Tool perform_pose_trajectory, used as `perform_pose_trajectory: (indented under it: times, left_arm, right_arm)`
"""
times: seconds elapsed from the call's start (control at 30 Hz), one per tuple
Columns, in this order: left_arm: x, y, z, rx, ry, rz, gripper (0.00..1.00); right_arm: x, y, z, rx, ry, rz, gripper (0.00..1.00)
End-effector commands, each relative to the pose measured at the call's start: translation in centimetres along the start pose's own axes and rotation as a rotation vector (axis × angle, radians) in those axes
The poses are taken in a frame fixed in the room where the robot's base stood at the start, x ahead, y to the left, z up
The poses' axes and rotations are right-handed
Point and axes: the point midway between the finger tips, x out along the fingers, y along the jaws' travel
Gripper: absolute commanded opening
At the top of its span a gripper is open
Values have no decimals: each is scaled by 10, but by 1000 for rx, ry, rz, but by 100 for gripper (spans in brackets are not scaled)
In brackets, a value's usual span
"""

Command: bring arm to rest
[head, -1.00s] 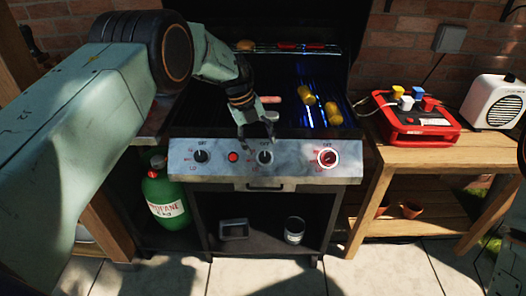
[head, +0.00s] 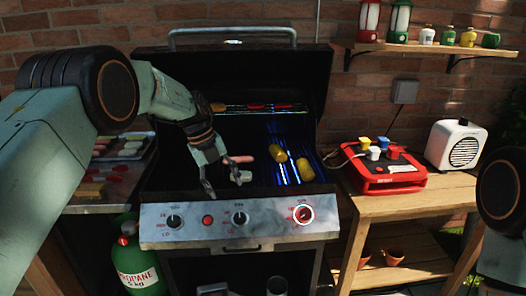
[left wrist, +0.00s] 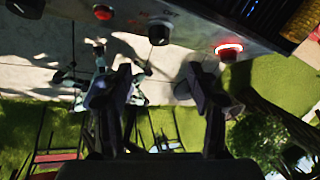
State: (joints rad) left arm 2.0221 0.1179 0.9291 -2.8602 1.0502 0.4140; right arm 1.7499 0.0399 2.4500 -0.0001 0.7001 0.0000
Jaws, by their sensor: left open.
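My left arm comes in from the left in the head view. Its gripper (head: 227,184) is open and empty, just above the front edge of the grill, near the middle knob (head: 240,218). In the left wrist view the two fingers (left wrist: 158,92) stand wide apart with nothing between them. The grill's control panel (head: 270,228) shows beyond them, with the red-ringed right knob (head: 303,214) also in the wrist view (left wrist: 228,50). Part of my right arm shows at the right edge of the head view; its gripper is out of view.
Yellow corn (head: 305,169) and other food lie in the open grill. Trays of food (head: 120,147) stand on the left side shelf. A green propane bottle (head: 138,267) is below. A red box (head: 384,178) and a white radio (head: 456,145) stand on the wooden table (head: 405,208).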

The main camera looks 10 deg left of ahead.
Motion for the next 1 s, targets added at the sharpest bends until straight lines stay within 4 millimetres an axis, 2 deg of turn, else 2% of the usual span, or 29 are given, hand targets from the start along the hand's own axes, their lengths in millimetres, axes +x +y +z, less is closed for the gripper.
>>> perform_pose_trajectory:
  times: [0.07, 0.17, 0.4, 0.57, 0.77, 0.87, 1.0]
  left_arm:
    - [0, -6, 1, 15, -4, -27, 59]
    - [7, -21, -10, -22, 38, -114, 59]
    - [39, -52, -60, -263, 224, -363, 59]
    - [63, -59, -85, -489, 326, -487, 59]
    - [96, -48, -105, -825, 403, -588, 59]
    - [116, -33, -113, -1012, 415, -613, 59]
    - [145, 0, -124, -1285, 398, -620, 59]
  right_arm:
    - [0, 0, 0, 0, 0, 0, 40]
    - [0, 0, 0, 0, 0, 0, 40]
    - [0, 0, 0, 0, 0, 0, 40]
    - [2, 0, 0, 0, 0, 0, 40]
    - [5, 0, 0, 0, 0, 0, 40]
    - [7, 0, 0, 0, 0, 0, 40]
    - [10, 0, 0, 0, 0, 0, 40]
